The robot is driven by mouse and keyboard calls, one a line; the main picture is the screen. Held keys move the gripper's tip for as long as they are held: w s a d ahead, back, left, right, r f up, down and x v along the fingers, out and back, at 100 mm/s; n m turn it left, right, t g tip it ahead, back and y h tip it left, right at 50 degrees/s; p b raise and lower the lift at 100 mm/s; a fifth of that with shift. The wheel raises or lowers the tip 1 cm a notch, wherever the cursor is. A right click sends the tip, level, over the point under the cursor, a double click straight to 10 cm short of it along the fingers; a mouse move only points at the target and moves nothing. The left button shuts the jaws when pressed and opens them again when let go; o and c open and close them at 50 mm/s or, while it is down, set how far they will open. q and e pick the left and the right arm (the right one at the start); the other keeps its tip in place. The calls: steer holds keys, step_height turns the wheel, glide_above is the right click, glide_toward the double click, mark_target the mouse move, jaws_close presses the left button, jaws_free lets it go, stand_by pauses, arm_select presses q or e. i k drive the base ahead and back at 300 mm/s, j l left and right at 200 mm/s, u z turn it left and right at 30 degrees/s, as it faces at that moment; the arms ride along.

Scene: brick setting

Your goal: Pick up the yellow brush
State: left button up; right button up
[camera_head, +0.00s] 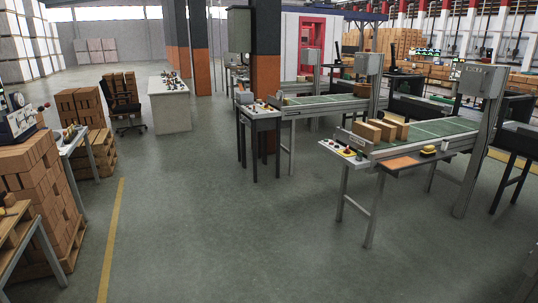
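A small yellow object (428,150) with a dark part lies on the dark side table with an orange patch, at the front of the nearer conveyor on the right. It may be the yellow brush, but it is too small to tell. Neither of my grippers is in view.
The nearer conveyor (440,131) carries several brown bricks (367,132). A small white table (335,148) holds little red and yellow items. Stacked bricks (30,175) and tables stand at the left. A column (266,75) rises mid-scene. The grey floor (230,220) is open in front.

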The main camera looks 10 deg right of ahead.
mark_target(429, 150)
steer(key=i+l+z, duration=0.2)
steer(key=i+z, duration=0.75)
steer(key=i, duration=0.15)
steer(key=i+j+z, duration=0.2)
steer(key=i+z, duration=0.3)
steer(key=i, duration=0.1)
